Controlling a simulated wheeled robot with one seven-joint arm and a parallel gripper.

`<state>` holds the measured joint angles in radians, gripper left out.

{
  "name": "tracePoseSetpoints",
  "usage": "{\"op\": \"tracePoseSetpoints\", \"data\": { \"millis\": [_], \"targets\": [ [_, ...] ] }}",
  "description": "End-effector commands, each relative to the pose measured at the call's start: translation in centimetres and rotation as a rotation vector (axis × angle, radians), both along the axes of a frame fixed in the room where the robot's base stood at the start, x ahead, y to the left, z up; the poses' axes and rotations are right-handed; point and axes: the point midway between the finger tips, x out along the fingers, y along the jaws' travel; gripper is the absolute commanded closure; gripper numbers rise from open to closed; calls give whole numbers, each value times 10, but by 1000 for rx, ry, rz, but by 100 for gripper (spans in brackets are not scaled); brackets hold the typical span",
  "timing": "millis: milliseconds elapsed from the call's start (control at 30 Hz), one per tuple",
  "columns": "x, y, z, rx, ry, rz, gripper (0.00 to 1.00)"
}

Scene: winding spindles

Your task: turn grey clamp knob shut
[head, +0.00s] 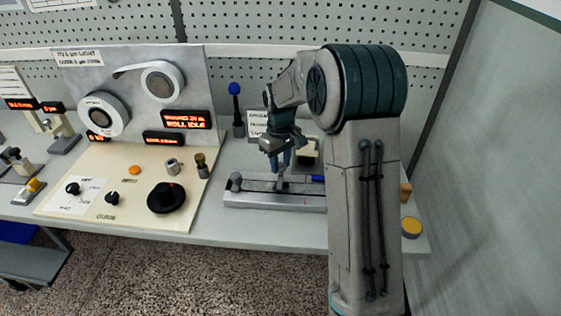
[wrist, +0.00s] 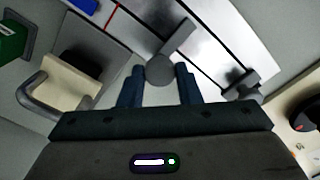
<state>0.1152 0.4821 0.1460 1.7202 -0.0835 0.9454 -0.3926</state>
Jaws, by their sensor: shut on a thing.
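The grey clamp knob (wrist: 160,69) sits on the metal fixture in the wrist view, with a round hub and a flat bar sticking out to the upper right. In the head view only a small part of the knob (head: 281,183) shows under my fingers. My gripper (head: 281,160) points down over the fixture (head: 262,203). In the wrist view my gripper (wrist: 158,84) has one blue finger on each side of the round hub and is shut on it. The bar extends beyond the fingertips.
A second grey fitting (wrist: 241,85) stands at the fixture's end. A beige block with a curved handle (wrist: 72,82) is close beside my gripper. Left of the fixture are a black dial (head: 167,198) and a blue-ball lever (head: 235,89). A grey wall bounds the right.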

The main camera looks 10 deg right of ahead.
Motion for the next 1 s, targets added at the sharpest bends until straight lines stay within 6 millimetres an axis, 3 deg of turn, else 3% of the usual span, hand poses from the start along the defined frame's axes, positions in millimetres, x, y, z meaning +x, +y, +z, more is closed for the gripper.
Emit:
{"op": "tracePoseSetpoints", "data": {
  "millis": [267,300,333,367,733,867,1000],
  "targets": [
    [0,0,1,1,-2,-1,92],
    [0,0,1,0,-1,-1,58],
    [0,0,1,0,-1,-1,50],
    [0,0,1,0,-1,-1,48],
    [0,0,7,0,-2,0,48],
    [1,0,27,0,-7,-1,48],
    [1,0,59,0,-7,-1,48]
  ]
}}
